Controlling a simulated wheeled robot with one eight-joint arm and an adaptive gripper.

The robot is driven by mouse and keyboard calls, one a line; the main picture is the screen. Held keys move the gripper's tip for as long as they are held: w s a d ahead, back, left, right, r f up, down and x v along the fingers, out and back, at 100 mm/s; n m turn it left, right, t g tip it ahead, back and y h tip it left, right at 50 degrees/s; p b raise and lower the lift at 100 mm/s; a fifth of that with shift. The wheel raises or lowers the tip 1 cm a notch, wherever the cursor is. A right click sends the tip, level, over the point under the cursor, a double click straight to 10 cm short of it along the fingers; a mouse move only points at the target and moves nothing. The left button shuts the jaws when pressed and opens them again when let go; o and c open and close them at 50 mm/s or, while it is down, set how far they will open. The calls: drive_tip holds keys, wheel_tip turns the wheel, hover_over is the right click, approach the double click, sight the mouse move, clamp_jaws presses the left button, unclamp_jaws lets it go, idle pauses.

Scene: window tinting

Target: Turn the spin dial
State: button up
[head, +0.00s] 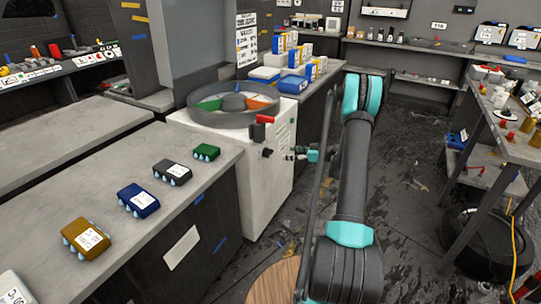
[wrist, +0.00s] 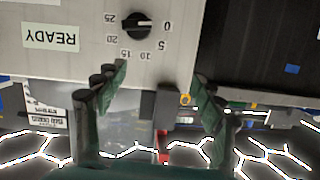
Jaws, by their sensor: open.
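The spin dial (wrist: 137,25) is a round black knob on the machine's pale panel. The wrist view shows it upside down, with a scale from 0 to 25 and a white mark pointing near 0. In the head view the dial (head: 267,153) is a small dark knob on the front of the white machine (head: 268,185). My gripper (head: 302,154) is in front of that panel, apart from the dial. In the wrist view my gripper (wrist: 160,73) has its two fingers spread with nothing held, and the dial lies beyond the tips, slightly left of their middle.
A READY label (wrist: 50,37) is beside the dial. A red-topped lever (head: 264,119) stands above it. A round basin (head: 236,117) with coloured sections tops the machine. A bench (head: 120,150) with several coloured packs is at left.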

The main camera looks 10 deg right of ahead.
sight(271, 154)
drive_tip(key=w+d+f+n+t+y, duration=0.1)
drive_tip(key=d+f+n+t+y, duration=0.15)
drive_tip(key=d+f, duration=0.4)
drive_tip(key=x, duration=1.2)
drive_tip(key=f+x, duration=0.1)
drive_tip(key=x, duration=0.5)
drive_tip(key=shift+a+f, duration=0.1)
drive_tip(key=shift+a, duration=0.05)
drive_tip(key=shift+c, duration=0.5)
drive_tip(key=c, duration=1.1)
drive_tip(key=shift+o, duration=0.2)
